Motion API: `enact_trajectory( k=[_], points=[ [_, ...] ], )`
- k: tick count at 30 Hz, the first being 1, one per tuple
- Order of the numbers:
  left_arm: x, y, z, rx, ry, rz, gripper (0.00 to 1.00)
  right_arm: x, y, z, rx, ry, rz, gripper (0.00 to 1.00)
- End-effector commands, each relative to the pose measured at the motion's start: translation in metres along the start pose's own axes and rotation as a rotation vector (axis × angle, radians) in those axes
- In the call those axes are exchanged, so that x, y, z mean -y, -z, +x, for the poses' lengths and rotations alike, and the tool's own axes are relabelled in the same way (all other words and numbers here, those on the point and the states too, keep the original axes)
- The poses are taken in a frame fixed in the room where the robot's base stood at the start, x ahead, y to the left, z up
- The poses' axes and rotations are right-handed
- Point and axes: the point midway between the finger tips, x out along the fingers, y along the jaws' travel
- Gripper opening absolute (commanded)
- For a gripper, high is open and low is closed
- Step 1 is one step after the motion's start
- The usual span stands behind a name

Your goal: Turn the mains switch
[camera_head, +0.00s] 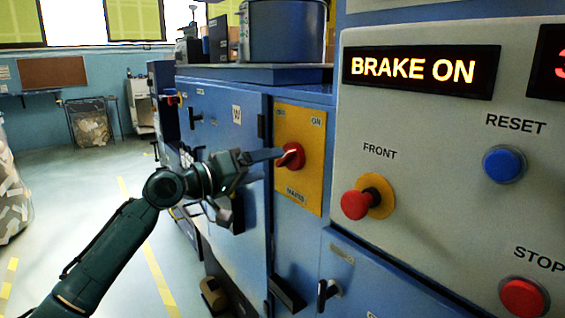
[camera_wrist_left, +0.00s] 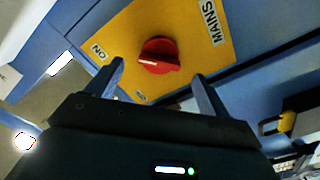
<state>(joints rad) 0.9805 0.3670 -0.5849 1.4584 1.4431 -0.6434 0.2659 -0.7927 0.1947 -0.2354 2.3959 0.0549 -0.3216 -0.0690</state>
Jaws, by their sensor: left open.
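The mains switch is a red rotary knob (camera_head: 291,156) on a yellow plate (camera_head: 300,190) on the blue cabinet. The plate bears the words ON and MAINS; another label at its upper left is too small to read surely. My left gripper (camera_head: 266,162) is in front of the plate, just left of the knob, with a fingertip overlapping its edge. In the left wrist view the two fingers are apart, with the red knob (camera_wrist_left: 159,55) showing beyond and between their tips. I cannot tell whether they touch it. My right gripper is not in view.
A grey panel to the right carries a red FRONT button (camera_head: 356,204), a blue RESET button (camera_head: 504,164), a red STOP button (camera_head: 524,296) and a display (camera_head: 420,70) reading BRAKE ON. A black latch (camera_head: 328,293) sits below the plate. Open floor lies left.

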Motion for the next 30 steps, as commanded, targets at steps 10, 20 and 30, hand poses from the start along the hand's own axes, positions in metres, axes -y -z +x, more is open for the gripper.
enact_trajectory(
  k=[10, 20, 30],
  points=[
    [0.000, 0.000, 0.050, 0.001, -0.001, -0.001, 0.80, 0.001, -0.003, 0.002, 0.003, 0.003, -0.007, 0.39],
    [0.000, 0.000, 0.055, 0.000, 0.000, 0.001, 0.80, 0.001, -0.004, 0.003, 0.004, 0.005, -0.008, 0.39],
    [0.000, 0.000, 0.055, 0.000, 0.000, 0.001, 0.55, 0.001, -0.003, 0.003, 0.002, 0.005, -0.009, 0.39]
  ],
)
